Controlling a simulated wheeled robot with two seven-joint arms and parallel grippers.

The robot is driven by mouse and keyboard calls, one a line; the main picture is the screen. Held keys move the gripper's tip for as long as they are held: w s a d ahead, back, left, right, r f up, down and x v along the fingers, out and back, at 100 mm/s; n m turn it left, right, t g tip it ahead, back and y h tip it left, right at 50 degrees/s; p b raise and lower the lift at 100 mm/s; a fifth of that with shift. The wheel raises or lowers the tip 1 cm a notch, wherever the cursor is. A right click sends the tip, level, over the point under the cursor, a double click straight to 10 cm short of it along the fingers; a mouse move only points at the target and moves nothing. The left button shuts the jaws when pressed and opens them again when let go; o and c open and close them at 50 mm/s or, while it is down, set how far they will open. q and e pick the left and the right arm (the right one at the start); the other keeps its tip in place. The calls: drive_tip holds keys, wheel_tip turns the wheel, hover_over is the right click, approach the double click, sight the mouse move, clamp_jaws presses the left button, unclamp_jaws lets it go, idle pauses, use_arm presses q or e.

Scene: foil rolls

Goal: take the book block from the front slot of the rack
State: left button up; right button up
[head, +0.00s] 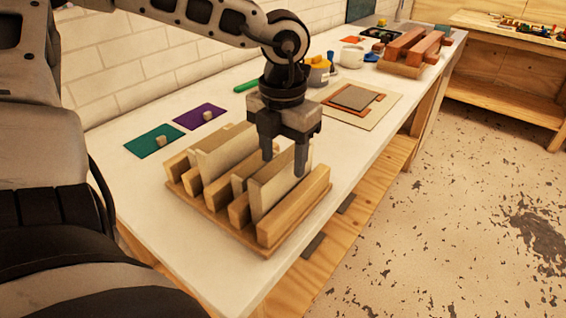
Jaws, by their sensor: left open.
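The wooden rack (290,210) stands on the white worktop, with several upright dividers on a flat base. A pale cream book block (268,192) stands upright in its front slot, behind the front divider. Other pale blocks (215,155) stand in slots further back. My left gripper (284,167) is open and points down over the front slot. One finger shows on the near side of the front block's upper edge, the other on its far side. I cannot tell whether the fingers touch the block. My right gripper is not in view.
A green mat (143,147) and a purple mat (190,120) lie behind the rack by the tiled wall. A board with a grey sheet (355,97), a white mug (352,56) and a wooden press (413,50) are further along. The worktop's front edge runs close to the rack.

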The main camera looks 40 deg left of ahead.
use_arm(q)
clamp_jaws()
